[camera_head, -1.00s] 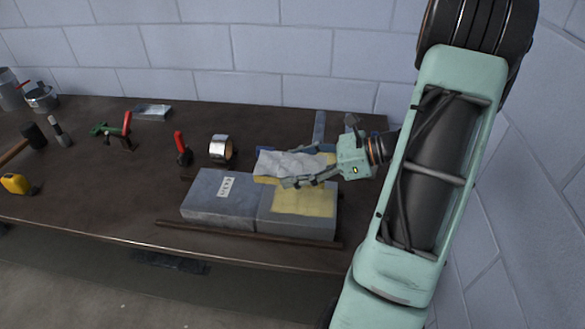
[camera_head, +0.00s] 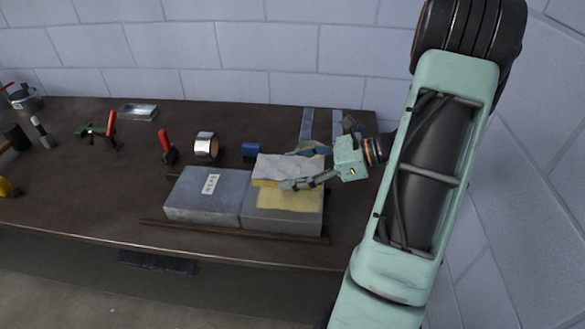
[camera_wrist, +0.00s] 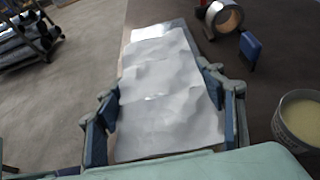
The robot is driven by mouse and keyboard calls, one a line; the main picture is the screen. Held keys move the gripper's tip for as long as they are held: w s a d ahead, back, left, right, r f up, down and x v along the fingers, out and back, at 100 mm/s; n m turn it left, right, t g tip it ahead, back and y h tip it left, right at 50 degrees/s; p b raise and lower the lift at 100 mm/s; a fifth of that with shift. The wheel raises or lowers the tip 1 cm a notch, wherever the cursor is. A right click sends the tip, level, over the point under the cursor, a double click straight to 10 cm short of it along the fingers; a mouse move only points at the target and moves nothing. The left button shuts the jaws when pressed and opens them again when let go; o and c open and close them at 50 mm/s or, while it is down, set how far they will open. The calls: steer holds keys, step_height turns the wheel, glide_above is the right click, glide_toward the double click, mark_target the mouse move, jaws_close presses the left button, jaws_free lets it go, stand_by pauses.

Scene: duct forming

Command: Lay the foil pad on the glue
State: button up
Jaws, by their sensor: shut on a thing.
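The foil pad (camera_head: 287,168) has a crinkled silver top and a yellow underside. My gripper (camera_head: 305,170) is shut on it, with the fingers along its two sides; the wrist view shows the pad (camera_wrist: 165,95) between the blue finger pads. The glue (camera_head: 290,199) is a pale yellow patch on top of the right half of the grey duct (camera_head: 268,218). The pad is over the back part of the glue and hides it. I cannot tell whether they touch. The left half of the duct carries a white label (camera_head: 211,184).
Dark rails (camera_head: 185,229) run along the duct's front and back. Behind it stand a tape roll (camera_head: 206,146), a blue block (camera_head: 251,150) and a red-handled tool (camera_head: 165,146). A tub of pale yellow stuff (camera_wrist: 299,120) shows at the wrist view's right. A wall closes the right side.

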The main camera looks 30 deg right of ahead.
mark_target(293, 196)
steer(key=shift+f+b, duration=1.95)
steer(key=shift+f, duration=1.35)
steer(key=o, duration=1.2)
steer(key=shift+o, duration=0.2)
steer(key=v, duration=1.2)
